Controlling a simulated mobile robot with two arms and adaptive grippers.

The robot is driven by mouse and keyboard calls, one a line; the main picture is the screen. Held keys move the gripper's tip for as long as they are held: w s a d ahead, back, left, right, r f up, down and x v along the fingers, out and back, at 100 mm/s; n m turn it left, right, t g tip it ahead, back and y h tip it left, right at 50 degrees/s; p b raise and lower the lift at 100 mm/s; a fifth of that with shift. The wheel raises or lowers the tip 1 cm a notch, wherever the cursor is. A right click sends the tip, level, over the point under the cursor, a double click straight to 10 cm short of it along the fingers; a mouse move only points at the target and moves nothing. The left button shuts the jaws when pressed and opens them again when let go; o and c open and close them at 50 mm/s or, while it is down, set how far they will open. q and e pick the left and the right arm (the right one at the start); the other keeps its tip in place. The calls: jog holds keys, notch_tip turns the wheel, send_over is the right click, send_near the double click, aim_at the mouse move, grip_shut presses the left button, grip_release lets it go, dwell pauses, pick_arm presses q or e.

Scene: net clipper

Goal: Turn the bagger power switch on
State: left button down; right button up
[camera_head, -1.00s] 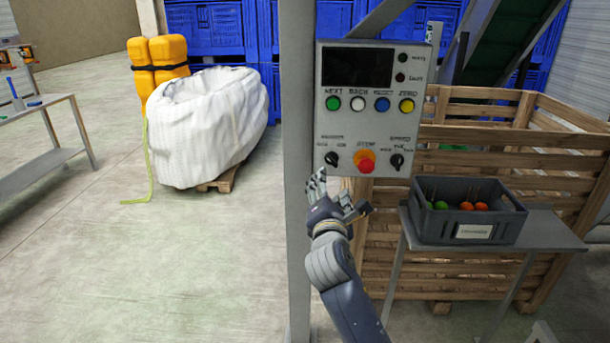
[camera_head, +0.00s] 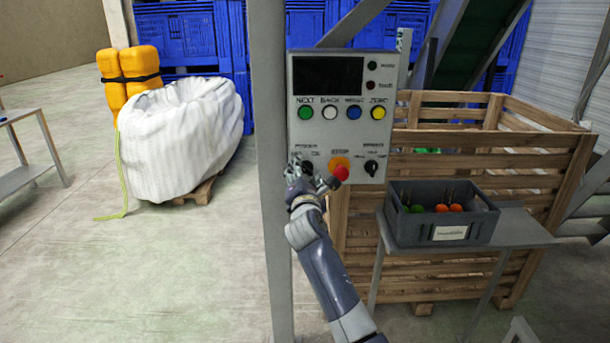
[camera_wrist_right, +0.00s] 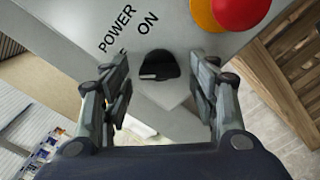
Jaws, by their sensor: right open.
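The control panel (camera_head: 335,140) is a grey box with a dark screen, on a grey post. Its power switch is a black rotary knob at the lower left; in the right wrist view the knob (camera_wrist_right: 158,65) sits near the words POWER and ON. My right gripper (camera_head: 312,178) is at the panel's lower left and covers most of the knob in the head view. In the right wrist view my right gripper (camera_wrist_right: 163,85) is open, with one finger on each side of the knob and visible gaps to it. My left gripper is not in view.
The red stop button (camera_head: 341,173) is just right of my right gripper. A black speed knob (camera_head: 371,167) is further right. A grey crate (camera_head: 420,235) stands on a shelf at the right, before a wooden bin (camera_head: 535,165).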

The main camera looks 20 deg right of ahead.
jog(key=shift+c, duration=0.6)
jog(key=c, duration=0.9)
jog(key=shift+c, duration=0.2)
jog(key=m, duration=0.4)
jog(key=m+b, duration=0.1)
jog(key=m, duration=0.8)
jog(key=shift+r+b, duration=0.15)
jog(key=shift+b, duration=0.25)
jog(key=m+b, duration=0.1)
jog(key=m, duration=0.3)
jog(key=shift+r+m, duration=0.1)
jog(key=shift+m, duration=0.3)
